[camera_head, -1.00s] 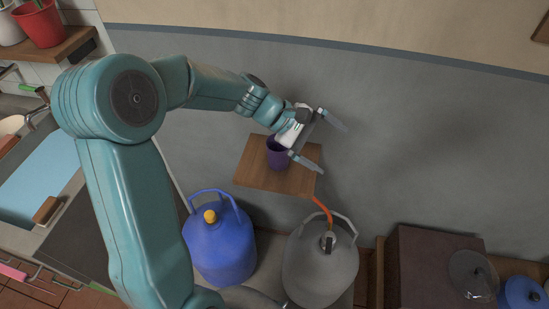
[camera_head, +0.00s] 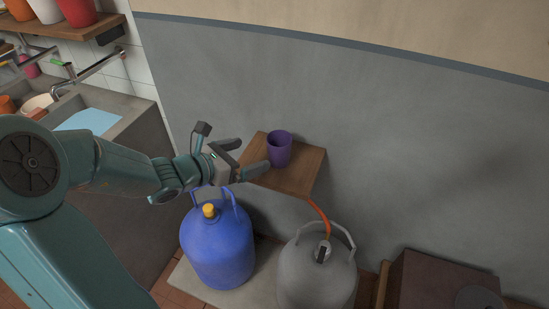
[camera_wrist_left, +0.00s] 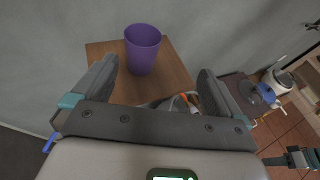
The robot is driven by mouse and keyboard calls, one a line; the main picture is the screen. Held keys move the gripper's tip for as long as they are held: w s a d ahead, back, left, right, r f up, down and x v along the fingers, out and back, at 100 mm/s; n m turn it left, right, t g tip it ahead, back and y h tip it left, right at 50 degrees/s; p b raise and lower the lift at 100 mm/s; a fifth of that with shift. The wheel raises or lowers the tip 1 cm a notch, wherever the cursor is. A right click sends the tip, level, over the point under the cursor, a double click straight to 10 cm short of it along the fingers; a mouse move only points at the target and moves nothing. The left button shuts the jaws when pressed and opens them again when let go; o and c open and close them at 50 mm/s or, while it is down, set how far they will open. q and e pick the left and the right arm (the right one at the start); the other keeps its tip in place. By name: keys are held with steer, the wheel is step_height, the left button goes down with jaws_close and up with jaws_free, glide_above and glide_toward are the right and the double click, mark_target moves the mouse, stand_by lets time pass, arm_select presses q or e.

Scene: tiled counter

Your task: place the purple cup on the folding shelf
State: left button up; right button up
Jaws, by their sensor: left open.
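The purple cup (camera_head: 279,150) stands upright on the wooden folding shelf (camera_head: 300,178), which juts from the grey wall. My left gripper (camera_head: 254,157) is open and empty, at the left side of the shelf and apart from the cup. In the left wrist view, the cup (camera_wrist_left: 142,50) stands on the shelf (camera_wrist_left: 176,72) beyond the open fingers (camera_wrist_left: 155,80), nearer the left finger. My right gripper is not seen in the head view.
A blue gas bottle (camera_head: 218,245) and a grey gas bottle (camera_head: 318,275) with an orange hose (camera_head: 320,218) stand below the shelf. A dark brown box (camera_head: 440,284) is at the lower right. A sink counter (camera_head: 128,104) is at the left. The wall right of the shelf is clear.

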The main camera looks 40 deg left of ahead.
arm_select(q)
steer(key=a, duration=0.2)
glide_toward(287, 138)
steer(key=shift+y, duration=0.4)
steer(key=x, duration=0.6)
steer(key=shift+w+d+f, duration=0.15)
steer(key=shift+w+d, duration=0.1)
steer(key=shift+d, duration=0.1)
steer(key=shift+s, duration=0.1)
steer(key=c, duration=1)
steer(key=shift+c, duration=0.5)
